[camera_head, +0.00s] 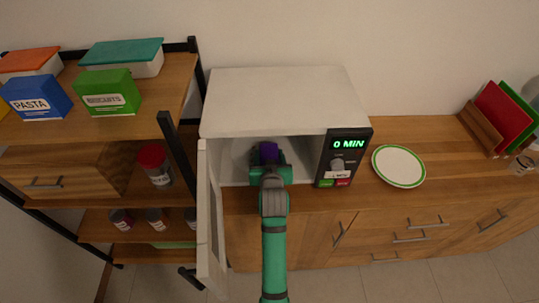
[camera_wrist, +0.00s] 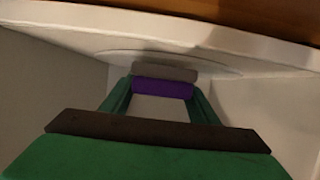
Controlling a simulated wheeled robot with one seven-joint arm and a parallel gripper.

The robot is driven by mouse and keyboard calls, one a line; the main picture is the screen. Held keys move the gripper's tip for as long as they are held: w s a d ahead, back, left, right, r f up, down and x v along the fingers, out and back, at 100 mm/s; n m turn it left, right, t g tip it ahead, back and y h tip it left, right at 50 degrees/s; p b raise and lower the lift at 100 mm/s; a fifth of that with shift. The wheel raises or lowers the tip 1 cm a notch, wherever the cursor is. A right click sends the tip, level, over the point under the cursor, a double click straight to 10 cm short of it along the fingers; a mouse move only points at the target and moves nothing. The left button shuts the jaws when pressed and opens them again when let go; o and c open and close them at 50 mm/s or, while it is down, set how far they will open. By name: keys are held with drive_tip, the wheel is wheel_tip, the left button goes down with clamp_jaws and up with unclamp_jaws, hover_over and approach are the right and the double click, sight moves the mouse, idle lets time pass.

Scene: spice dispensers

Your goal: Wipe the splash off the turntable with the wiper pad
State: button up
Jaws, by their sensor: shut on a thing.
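My gripper (camera_head: 271,172) reaches into the open microwave (camera_head: 275,100) and is shut on the wiper pad (camera_head: 268,150), which is purple. In the wrist view the pad (camera_wrist: 162,88) shows a purple strip and a grey strip between the green fingers of my gripper (camera_wrist: 160,102). The turntable (camera_head: 241,153) is a pale disc on the microwave floor, partly hidden by my gripper. In the wrist view the turntable (camera_wrist: 118,57) is a faint round outline right by the pad's grey side. I cannot tell whether the pad touches it. I cannot make out the splash.
The microwave door (camera_head: 210,220) stands open at the left of my arm. The control panel (camera_head: 342,160) bounds the opening on the right. A green-rimmed plate (camera_head: 398,166) lies on the wooden counter (camera_head: 445,160). A shelf (camera_head: 130,125) with boxes and jars stands left.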

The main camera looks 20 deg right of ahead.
sight(269, 149)
drive_tip(key=shift+f, duration=0.25)
drive_tip(key=shift+w, duration=0.1)
drive_tip(key=shift+w+d, duration=0.25)
drive_tip(key=shift+w, duration=0.6)
drive_tip(key=shift+w+d, duration=0.25)
drive_tip(key=shift+w, duration=0.55)
drive_tip(key=shift+w+d+f, duration=0.1)
drive_tip(key=shift+w+d, duration=0.2)
drive_tip(key=shift+w, duration=0.65)
drive_tip(key=shift+w+d, duration=0.25)
drive_tip(key=shift+w, duration=0.7)
drive_tip(key=shift+s+a, duration=0.3)
drive_tip(key=shift+s, duration=0.7)
drive_tip(key=shift+s+a, duration=0.25)
drive_tip(key=shift+s, duration=0.7)
